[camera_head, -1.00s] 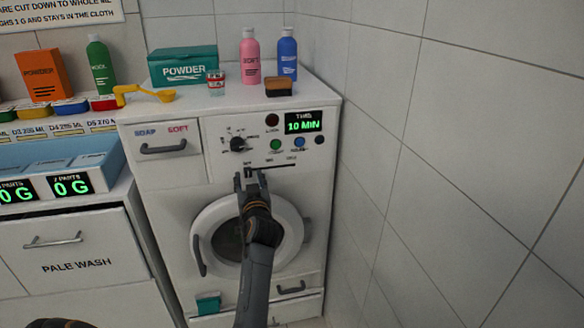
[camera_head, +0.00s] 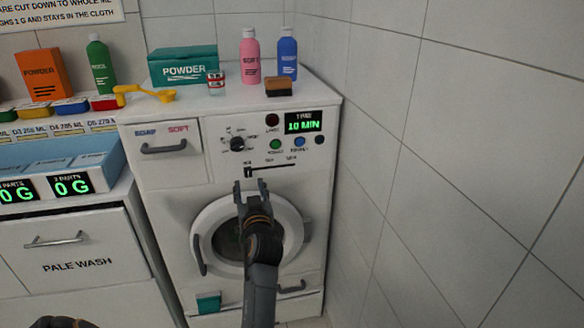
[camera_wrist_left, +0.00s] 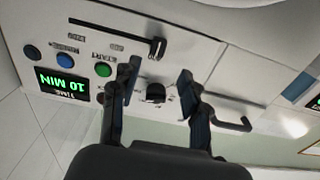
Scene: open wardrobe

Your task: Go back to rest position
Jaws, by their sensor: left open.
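My left gripper (camera_head: 252,190) is open and empty in front of the white washing machine (camera_head: 180,215), between its control panel and its round door (camera_head: 200,226). The fingertips show just below the slider knob (camera_head: 248,173), and I see no contact. In the left wrist view, the open fingers of the left gripper (camera_wrist_left: 160,78) are spread, with the dark dial (camera_wrist_left: 155,93) visible between them. The slider knob also shows in that view (camera_wrist_left: 158,48), near one fingertip. My right gripper is not in view.
On the machine stand a powder box (camera_head: 182,66), a pink bottle (camera_head: 250,58), a blue bottle (camera_head: 287,55), a small glass (camera_head: 216,84), a brown block (camera_head: 278,86) and a yellow scoop (camera_head: 150,94). A tiled wall (camera_head: 440,150) is close at right; a drawer cabinet (camera_head: 70,252) stands left.

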